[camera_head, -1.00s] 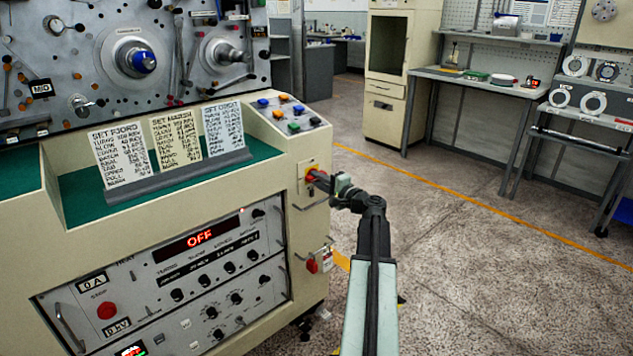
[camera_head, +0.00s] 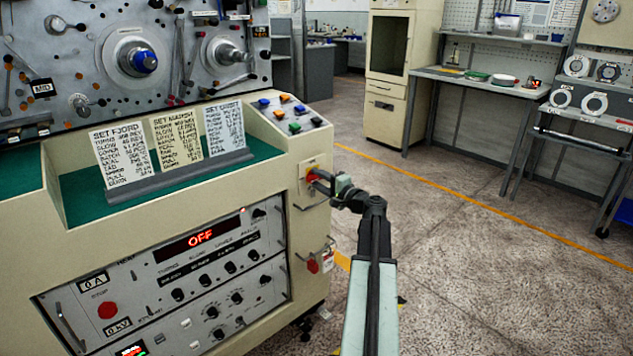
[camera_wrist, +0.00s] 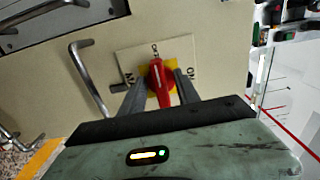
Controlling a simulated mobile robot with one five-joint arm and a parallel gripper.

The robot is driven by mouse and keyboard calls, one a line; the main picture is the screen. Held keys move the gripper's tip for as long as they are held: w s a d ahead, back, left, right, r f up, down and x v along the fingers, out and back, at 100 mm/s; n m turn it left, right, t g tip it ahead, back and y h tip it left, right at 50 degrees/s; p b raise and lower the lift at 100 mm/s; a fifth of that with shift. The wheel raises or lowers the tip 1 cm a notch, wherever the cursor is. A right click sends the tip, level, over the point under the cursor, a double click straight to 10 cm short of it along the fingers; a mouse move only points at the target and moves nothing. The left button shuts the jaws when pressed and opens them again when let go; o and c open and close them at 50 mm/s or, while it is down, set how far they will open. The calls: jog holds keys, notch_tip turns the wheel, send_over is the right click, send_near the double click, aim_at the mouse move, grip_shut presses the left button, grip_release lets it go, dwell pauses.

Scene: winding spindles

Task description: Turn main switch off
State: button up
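My gripper (camera_wrist: 158,84) has one finger on each side of the handle. Slivers of yellow show between handle and fingers, so it looks open around it. In the head view the switch (camera_head: 312,175) is partly hidden by my gripper (camera_head: 320,178).
A metal bar handle (camera_wrist: 88,80) sticks out left of the switch in the wrist view. Below the switch hangs a red padlock (camera_head: 313,266). The machine's red display (camera_head: 200,237) reads OFF. Open floor (camera_head: 480,230) lies to the right.

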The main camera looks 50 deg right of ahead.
jog(key=s, duration=0.7)
jog(key=shift+s+a, duration=0.3)
jog(key=shift+s, duration=0.05)
jog(key=shift+s+f, duration=0.1)
jog(key=shift+s, duration=0.05)
